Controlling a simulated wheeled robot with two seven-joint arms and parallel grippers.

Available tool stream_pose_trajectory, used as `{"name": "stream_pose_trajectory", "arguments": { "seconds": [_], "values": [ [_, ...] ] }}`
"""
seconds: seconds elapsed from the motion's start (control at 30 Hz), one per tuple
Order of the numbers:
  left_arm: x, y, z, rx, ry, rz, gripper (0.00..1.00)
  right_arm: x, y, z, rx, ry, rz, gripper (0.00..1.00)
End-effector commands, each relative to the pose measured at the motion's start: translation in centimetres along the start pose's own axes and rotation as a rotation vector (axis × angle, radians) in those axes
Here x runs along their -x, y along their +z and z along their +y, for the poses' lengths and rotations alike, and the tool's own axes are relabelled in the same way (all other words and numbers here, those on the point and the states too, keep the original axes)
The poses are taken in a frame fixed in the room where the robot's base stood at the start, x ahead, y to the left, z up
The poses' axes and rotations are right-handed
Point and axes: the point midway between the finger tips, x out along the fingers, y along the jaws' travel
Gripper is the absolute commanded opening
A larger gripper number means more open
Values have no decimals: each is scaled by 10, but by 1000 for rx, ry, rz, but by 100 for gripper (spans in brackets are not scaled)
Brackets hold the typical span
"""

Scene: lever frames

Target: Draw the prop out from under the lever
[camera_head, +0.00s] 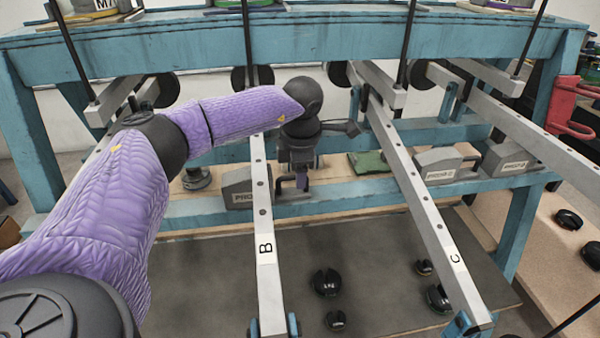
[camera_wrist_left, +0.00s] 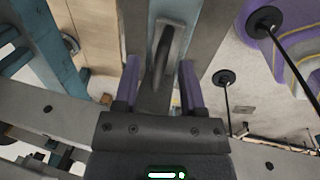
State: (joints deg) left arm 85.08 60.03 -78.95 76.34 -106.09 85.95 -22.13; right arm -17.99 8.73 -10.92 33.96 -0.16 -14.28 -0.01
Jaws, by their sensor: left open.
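A grey prop block (camera_head: 238,190) sits on the shelf under lever B (camera_head: 265,225). Its bar handle (camera_head: 288,187) sticks out to the right. My left gripper (camera_head: 302,178) points down at the handle. In the left wrist view, the two purple fingers of my left gripper (camera_wrist_left: 159,68) stand open on either side of the grey handle (camera_wrist_left: 165,55), with gaps showing. Lever B hides part of the prop. Similar prop blocks stand by lever C (camera_head: 438,165) and farther right (camera_head: 508,158). My right gripper is not in view.
Lever C (camera_head: 430,215) slopes down to the right of my gripper. A green cloth-like item (camera_head: 369,163) lies on the shelf. Black round weights (camera_head: 327,283) lie on the dark lower board. The teal frame beam (camera_head: 330,38) and black hanging rods surround the arm.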

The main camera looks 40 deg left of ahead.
Motion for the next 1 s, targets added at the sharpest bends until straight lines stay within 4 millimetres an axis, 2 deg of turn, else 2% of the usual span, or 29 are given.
{"name": "stream_pose_trajectory", "arguments": {
  "seconds": [0.13, 0.3, 0.4, 1.0],
  "values": [
    [1, 0, 0, 0, 0, 0, 53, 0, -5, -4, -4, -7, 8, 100],
    [1, 0, 0, 0, 0, -1, 17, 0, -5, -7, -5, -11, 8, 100],
    [1, 0, 0, 0, 0, -1, 0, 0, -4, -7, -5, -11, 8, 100],
    [1, 0, 0, 0, -1, -1, 0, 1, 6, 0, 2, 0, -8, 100]
  ]
}}
